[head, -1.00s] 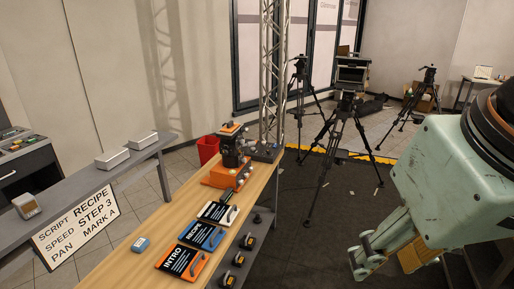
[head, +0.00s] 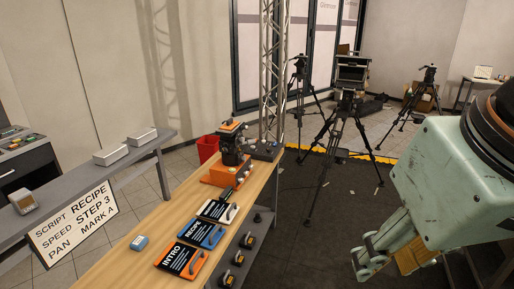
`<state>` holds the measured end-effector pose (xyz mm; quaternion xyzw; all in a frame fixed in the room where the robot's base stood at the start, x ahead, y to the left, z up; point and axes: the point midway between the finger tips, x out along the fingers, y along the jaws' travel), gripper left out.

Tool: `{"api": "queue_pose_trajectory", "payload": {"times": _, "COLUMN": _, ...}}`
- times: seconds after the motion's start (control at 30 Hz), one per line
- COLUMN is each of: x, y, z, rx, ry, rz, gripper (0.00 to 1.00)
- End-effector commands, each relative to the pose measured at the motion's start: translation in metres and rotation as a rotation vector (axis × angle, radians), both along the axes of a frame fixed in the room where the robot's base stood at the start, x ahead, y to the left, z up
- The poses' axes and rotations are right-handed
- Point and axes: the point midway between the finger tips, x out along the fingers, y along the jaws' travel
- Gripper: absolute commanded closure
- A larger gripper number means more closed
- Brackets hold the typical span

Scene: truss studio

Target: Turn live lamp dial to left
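Several dark dials with pale or orange marks line the right side of the wooden table; one dial (head: 249,241) is near the blue board, another (head: 238,257) is nearer, and a third (head: 228,279) is at the lower edge. Their labels are too small to read, so I cannot tell which is the live lamp dial or how it is set. My gripper (head: 372,258) hangs at the lower right, right of the table and apart from the dials. Its fingers are seen from the side, so their opening is unclear. I see nothing held in it.
White, blue and orange handled boards (head: 203,235) lie on the table beside the dials. An orange-based device (head: 225,172) stands at its far end. A sign (head: 72,224) leans at left. Tripods (head: 335,150) stand behind. Dark floor between table and gripper is clear.

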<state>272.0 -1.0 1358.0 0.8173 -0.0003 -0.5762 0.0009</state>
Motion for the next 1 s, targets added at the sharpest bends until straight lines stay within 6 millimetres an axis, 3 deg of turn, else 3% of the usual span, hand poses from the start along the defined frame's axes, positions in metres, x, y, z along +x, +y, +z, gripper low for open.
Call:
{"api": "queue_pose_trajectory", "payload": {"times": 0.1, "x": 0.000, "y": 0.000, "z": -0.019, "rx": 0.000, "ry": 0.000, "rz": 0.000, "gripper": 0.67}}
{"api": "queue_pose_trajectory", "payload": {"times": 0.43, "x": 0.000, "y": 0.000, "z": -0.052, "rx": 0.001, "ry": 0.000, "rz": 0.000, "gripper": 0.67}}
{"api": "queue_pose_trajectory", "payload": {"times": 1.0, "x": 0.000, "y": 0.000, "z": -0.059, "rx": 0.001, "ry": 0.000, "rz": 0.000, "gripper": 0.70}}
